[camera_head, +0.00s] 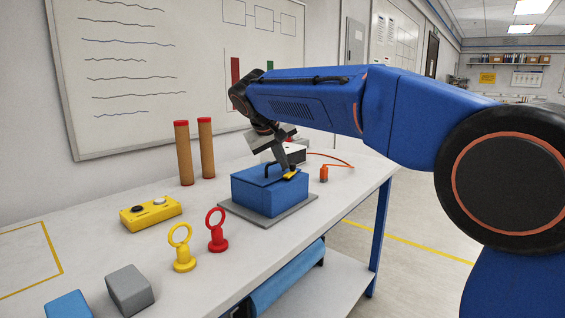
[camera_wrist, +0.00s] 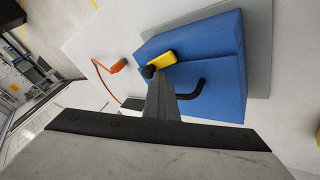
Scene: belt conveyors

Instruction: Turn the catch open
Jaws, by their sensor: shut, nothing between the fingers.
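A blue box (camera_head: 262,194) with a lid stands on a grey plate (camera_head: 301,209) on the white bench. A yellow catch (camera_head: 289,175) sits on its edge near the right end. The catch also shows in the wrist view (camera_wrist: 163,58), with a dark round tip at its lower left end. A black bent handle (camera_wrist: 193,94) is on the box beside it. My gripper (camera_head: 284,166) is shut and empty, pointing down at the catch. In the wrist view its fingertips (camera_wrist: 158,80) are right at the dark tip; I cannot tell whether they touch. The lid looks closed.
An orange plug (camera_head: 323,174) on a cable lies right of the box. Yellow (camera_head: 184,262) and red (camera_head: 217,240) ring pegs, a yellow button box (camera_head: 151,214), and a grey block (camera_head: 130,290) stand to the left. Two brown posts (camera_head: 184,155) stand behind.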

